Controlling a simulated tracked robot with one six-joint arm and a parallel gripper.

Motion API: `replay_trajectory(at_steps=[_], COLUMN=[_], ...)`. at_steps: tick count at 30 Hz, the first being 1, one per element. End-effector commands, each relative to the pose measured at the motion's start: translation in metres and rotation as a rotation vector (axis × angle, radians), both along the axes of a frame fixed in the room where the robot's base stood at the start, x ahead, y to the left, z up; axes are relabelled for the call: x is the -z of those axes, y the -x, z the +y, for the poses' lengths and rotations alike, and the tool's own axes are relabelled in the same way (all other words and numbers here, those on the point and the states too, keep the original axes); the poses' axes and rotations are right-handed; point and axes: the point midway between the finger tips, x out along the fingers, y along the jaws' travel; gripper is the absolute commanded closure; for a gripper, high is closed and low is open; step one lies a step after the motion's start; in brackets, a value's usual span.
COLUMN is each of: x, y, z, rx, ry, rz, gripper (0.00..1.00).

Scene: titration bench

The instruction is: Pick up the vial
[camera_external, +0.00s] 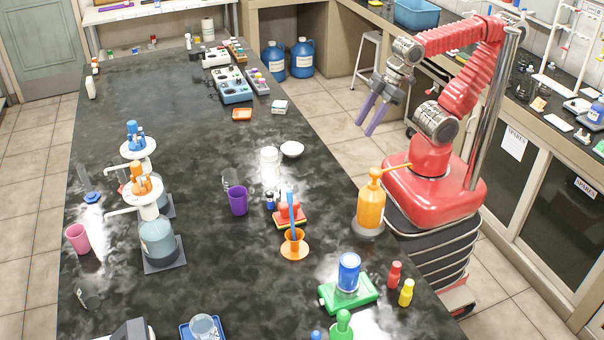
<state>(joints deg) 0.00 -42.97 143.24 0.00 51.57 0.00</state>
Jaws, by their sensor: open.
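My gripper (366,127), with two purple fingers, is open and empty. It points down, above and off the far right edge of the black bench (225,145). I cannot tell for sure which object is the vial. A small dark blue container (269,201) stands in the middle of the bench beside a red and yellow block (289,213). A small red bottle (394,274) and a small yellow bottle (407,292) stand upright near the right edge. My gripper is well apart from all of these.
An orange pump bottle (371,202) stands at the bench's right edge, close to my base. An orange holder (295,245) with a blue upright piece, a purple cup (238,201) and a white bowl (292,149) stand mid-bench.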

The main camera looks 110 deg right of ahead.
Motion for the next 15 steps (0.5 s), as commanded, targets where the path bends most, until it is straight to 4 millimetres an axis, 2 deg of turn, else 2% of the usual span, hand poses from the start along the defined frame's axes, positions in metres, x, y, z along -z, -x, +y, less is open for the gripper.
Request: replay_trajectory(at_steps=[8,11,15], x=[0.001,0.004,0.013], y=[-0.004,-0.016,-0.045], z=[-0.001,-0.004,-0.011], rx=[0.001,0.006,0.011], ry=[0.003,0.011,0.033], rz=[-0.005,-0.021,-0.066], gripper=[0.58,0.58,0.58])
